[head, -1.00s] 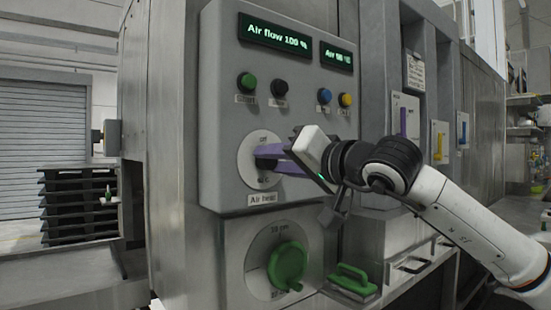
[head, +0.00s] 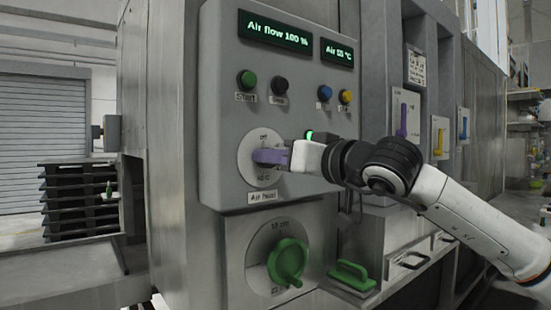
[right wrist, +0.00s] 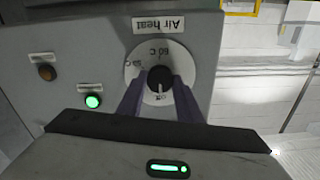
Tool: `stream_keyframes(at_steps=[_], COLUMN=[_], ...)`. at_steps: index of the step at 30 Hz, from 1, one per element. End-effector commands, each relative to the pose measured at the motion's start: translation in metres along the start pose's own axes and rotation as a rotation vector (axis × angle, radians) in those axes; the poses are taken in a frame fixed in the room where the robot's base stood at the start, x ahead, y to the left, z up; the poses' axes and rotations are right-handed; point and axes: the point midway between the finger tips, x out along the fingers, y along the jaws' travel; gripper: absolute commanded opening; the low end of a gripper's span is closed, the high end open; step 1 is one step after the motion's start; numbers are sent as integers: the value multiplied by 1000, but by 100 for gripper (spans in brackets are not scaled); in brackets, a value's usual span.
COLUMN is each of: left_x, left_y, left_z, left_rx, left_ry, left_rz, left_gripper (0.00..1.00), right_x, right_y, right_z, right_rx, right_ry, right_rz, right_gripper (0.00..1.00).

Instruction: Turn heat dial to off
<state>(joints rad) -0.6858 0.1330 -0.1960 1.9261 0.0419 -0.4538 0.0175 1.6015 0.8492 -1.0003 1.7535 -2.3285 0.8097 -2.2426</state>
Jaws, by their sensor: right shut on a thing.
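The heat dial (head: 247,171) is a round pale plate on the grey panel, above its "Air heat" label. Its dark knob (right wrist: 160,79) shows in the right wrist view, where the picture is upside down. A white mark on the knob points toward the "OFF" lettering at the bottom of that view. My right gripper (head: 264,157) is shut on the knob, with one purple finger on each side. In the head view the fingers hide the knob. My left gripper is not in view.
A green dial (head: 288,262) sits below, and a green handle (head: 352,276) to its right. Buttons (head: 247,80) and green displays (head: 275,31) are above; the smaller display (head: 337,51) seems to read 55 °C. Coloured levers (head: 403,118) stand to the right.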

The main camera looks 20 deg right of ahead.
Motion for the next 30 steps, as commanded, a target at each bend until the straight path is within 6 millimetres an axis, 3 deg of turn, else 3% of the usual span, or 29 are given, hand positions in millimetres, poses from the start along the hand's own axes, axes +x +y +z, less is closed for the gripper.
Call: stream_keyframes(at_steps=[8, 9, 12, 23, 30], left_x=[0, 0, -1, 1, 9], left_y=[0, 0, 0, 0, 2], left_z=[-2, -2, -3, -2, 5], left_rx=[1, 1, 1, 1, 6], left_ry=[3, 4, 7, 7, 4], left_rz=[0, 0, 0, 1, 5], left_gripper=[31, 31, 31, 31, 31], right_x=[0, 1, 0, -6, -49], right_y=[0, 0, 0, 1, 1], right_z=[4, 4, 3, 2, 3], right_rx=[-2, -2, -1, 0, -1], right_ry=[-7, -7, -6, -1, 1], right_rz=[0, 0, 0, 1, 2], right_gripper=[10, 39, 51, 51, 51])
